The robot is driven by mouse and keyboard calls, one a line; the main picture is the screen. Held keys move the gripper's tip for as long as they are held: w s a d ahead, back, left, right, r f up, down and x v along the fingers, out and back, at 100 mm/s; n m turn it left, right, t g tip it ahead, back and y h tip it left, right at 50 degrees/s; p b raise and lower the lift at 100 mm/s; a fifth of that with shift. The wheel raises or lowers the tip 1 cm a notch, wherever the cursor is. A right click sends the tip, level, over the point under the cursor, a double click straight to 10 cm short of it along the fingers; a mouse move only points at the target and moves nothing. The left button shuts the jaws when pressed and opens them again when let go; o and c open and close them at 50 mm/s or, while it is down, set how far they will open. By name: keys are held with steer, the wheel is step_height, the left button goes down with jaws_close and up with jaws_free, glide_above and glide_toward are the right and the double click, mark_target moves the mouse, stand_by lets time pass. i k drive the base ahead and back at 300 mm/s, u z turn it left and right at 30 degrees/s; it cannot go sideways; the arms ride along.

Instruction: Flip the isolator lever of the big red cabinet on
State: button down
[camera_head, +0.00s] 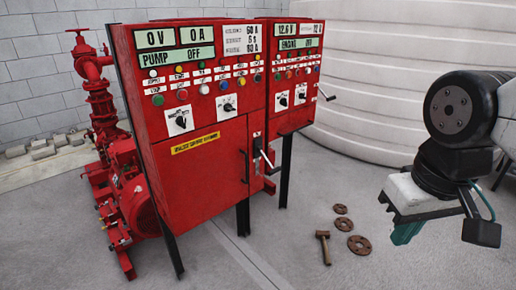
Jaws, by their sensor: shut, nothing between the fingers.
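The big red cabinet (205,175) stands on black legs at centre left, its front showing meters, lamps, buttons and rotary switches. Its isolator lever (267,158) is at the right edge of the lower door, below a small pale label. The lever slants down and to the right, with a dark grip at its lower end. My gripper (407,232) is at the right of the view, well apart from the lever and right of both cabinets. Its teal fingers are shut and empty, pointing down. Part of my wrist hides some of the gripper.
A smaller red cabinet (296,75) adjoins on the right, with a side handle (327,95) sticking out. A red pump (125,180) stands behind left. A hammer (323,247) and several rusty discs (359,245) lie on the floor. A large pale tank (400,45) stands behind.

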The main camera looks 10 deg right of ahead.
mark_target(269, 162)
steer(key=u, duration=0.8)
steer(key=i, duration=0.55)
steer(key=z, duration=0.35)
